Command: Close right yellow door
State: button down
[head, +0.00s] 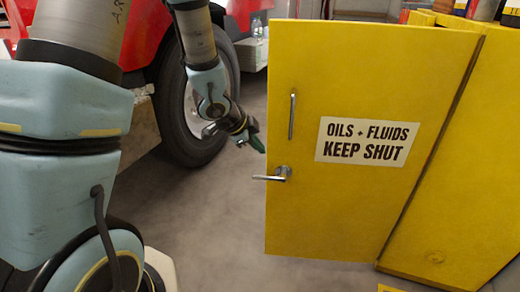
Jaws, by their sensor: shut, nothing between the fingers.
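A yellow door (345,222) stands swung out from a yellow cabinet (458,190) at the right of the head view. The door is hinged along its right edge. It bears a white sign (367,141) reading "OILS + FLUIDS KEEP SHUT", a vertical bar handle (292,115) and a silver lever handle (274,174) near its left edge. My gripper (258,146) is shut and empty, just left of the door's free edge. Its tip is close to that edge, and I cannot tell whether it touches. The cabinet's inside is hidden.
A red vehicle (142,30) with a large black tyre (190,110) stands behind my arm at the left. Bottles (257,28) stand on a ledge at the back. Several containers (484,10) sit on top of the cabinet. Grey floor (205,225) is clear left of the door.

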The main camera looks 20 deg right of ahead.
aim_at(278, 156)
jog(key=w+d+f, duration=0.1)
jog(key=d+f, duration=0.1)
jog(key=w+d+f, duration=0.1)
jog(key=f, duration=0.1)
jog(key=w+d+f+p, duration=0.1)
jog(key=w+d+f, duration=0.1)
jog(key=shift+w+d+f, duration=0.1)
jog(key=shift+d+f, duration=0.1)
jog(key=shift+d, duration=0.15)
jog(key=shift+w+d+f, duration=0.1)
jog(key=shift+w+d, duration=0.35)
jog(key=shift+w, duration=0.2)
jog(key=shift+w, duration=0.1)
